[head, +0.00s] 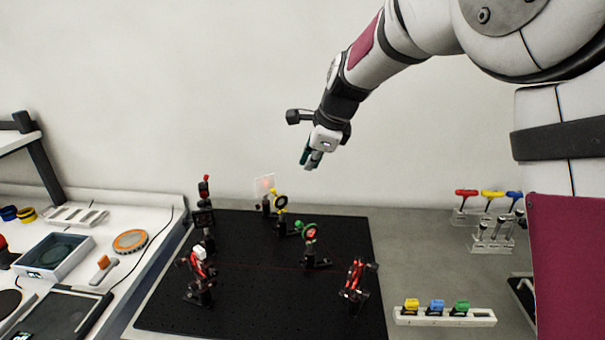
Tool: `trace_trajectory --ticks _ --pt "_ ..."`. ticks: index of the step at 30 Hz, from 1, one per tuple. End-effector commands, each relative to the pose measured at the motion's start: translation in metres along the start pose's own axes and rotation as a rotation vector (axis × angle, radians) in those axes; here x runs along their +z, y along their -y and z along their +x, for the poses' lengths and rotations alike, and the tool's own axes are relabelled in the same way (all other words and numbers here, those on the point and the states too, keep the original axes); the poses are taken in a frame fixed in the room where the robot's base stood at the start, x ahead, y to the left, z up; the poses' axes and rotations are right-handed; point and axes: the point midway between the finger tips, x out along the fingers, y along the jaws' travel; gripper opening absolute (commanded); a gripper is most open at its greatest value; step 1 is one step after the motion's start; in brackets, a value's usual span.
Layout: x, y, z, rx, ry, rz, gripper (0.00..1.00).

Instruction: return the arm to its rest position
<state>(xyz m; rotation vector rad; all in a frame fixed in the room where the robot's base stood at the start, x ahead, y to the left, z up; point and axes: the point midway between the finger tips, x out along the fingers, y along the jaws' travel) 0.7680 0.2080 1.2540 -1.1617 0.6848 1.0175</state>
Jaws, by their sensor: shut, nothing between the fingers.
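My gripper (309,160) is in the air above the far part of the black breadboard (260,325), at the end of my arm coming in from the upper right. Its fingers point down and are shut with nothing between them. It is apart from the optics below it.
A white card (265,188) with a red spot stands behind. Instruments fill the left bench.

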Motion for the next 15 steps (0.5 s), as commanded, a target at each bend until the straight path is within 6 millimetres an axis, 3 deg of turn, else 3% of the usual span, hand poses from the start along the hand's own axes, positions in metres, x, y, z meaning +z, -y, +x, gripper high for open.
trace_trajectory --ticks 5,15 --pt "-0.0009 0.0005 -0.0107 0.000 0.000 0.000 0.00" --pt "-0.0010 0.0004 -0.0115 0.001 0.000 0.000 0.00"
